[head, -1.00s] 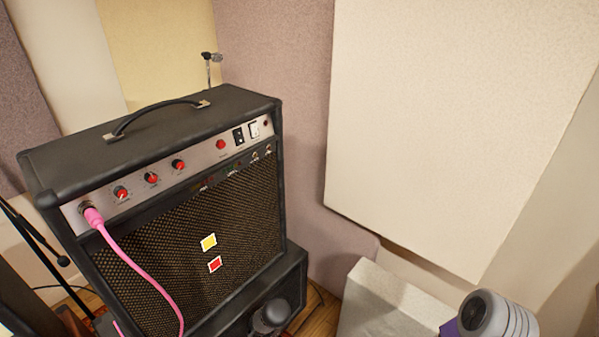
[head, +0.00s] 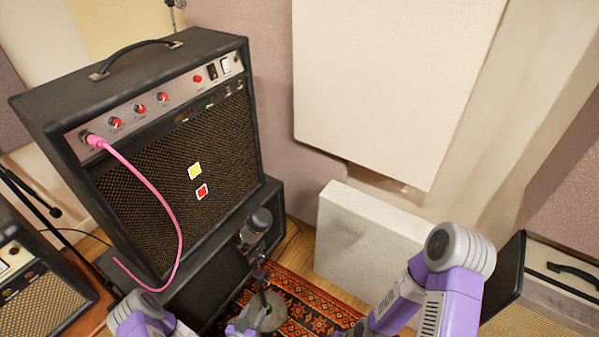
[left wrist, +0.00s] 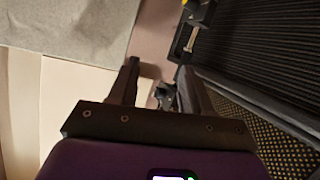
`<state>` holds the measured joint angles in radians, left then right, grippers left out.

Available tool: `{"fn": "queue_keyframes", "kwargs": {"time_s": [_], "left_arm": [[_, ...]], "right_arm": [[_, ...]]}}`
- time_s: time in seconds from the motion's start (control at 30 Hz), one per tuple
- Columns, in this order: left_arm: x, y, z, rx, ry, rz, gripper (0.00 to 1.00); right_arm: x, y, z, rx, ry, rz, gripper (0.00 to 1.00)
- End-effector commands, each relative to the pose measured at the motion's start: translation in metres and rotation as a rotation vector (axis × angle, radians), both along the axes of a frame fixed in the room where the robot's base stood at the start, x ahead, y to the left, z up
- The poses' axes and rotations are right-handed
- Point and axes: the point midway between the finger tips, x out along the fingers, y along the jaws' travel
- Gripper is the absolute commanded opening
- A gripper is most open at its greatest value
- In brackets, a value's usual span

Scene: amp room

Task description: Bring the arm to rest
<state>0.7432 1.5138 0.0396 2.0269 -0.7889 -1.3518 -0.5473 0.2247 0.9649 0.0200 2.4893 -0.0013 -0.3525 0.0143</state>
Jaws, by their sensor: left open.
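My left arm, purple and grey, comes in at the bottom left of the head view, and part of my left gripper (head: 243,325) shows at the bottom edge in front of the microphone stand. In the left wrist view, the two dark fingers of the left gripper (left wrist: 162,75) are apart with nothing between them. My right arm (head: 440,280) is bent at the lower right of the head view. Its gripper is out of the picture.
A black amplifier (head: 180,160) with a pink cable (head: 165,200) stands on a black cabinet (head: 215,285). A microphone (head: 258,222) stands before it on a patterned rug (head: 305,300). A pale block (head: 365,235) leans by the wall. A smaller amp (head: 45,300) is at left.

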Motion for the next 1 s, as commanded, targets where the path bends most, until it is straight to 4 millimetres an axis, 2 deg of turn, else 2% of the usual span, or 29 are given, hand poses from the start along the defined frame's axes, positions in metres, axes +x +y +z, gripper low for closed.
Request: {"fn": "queue_keyframes", "kwargs": {"time_s": [0.13,0.23,0.4,0.5,0.6,0.7,1.0], "left_arm": [[-0.005,-0.015,0.009,-0.033,0.231,-0.049,0.49],[-0.021,-0.026,0.020,-0.063,0.453,-0.057,0.49],[-0.073,-0.043,0.054,-0.113,0.851,0.000,0.49],[-0.102,-0.049,0.074,-0.136,1.023,0.053,0.49],[-0.123,-0.053,0.088,-0.152,1.134,0.097,0.49],[-0.134,-0.055,0.095,-0.161,1.189,0.121,0.49],[-0.137,-0.056,0.095,-0.163,1.201,0.126,0.49]], "right_arm": [[-0.001,0.000,0.006,0.000,0.001,0.000,0.52],[-0.001,0.000,0.010,0.000,0.001,0.000,0.52],[-0.001,0.000,0.017,0.000,0.001,0.000,0.52],[-0.001,0.000,0.019,0.000,0.001,0.000,0.52],[-0.001,0.000,0.021,0.000,0.001,0.000,0.52],[-0.001,0.000,0.021,0.000,0.001,0.000,0.52],[-0.001,0.000,0.021,0.000,0.001,0.000,0.52]]}}
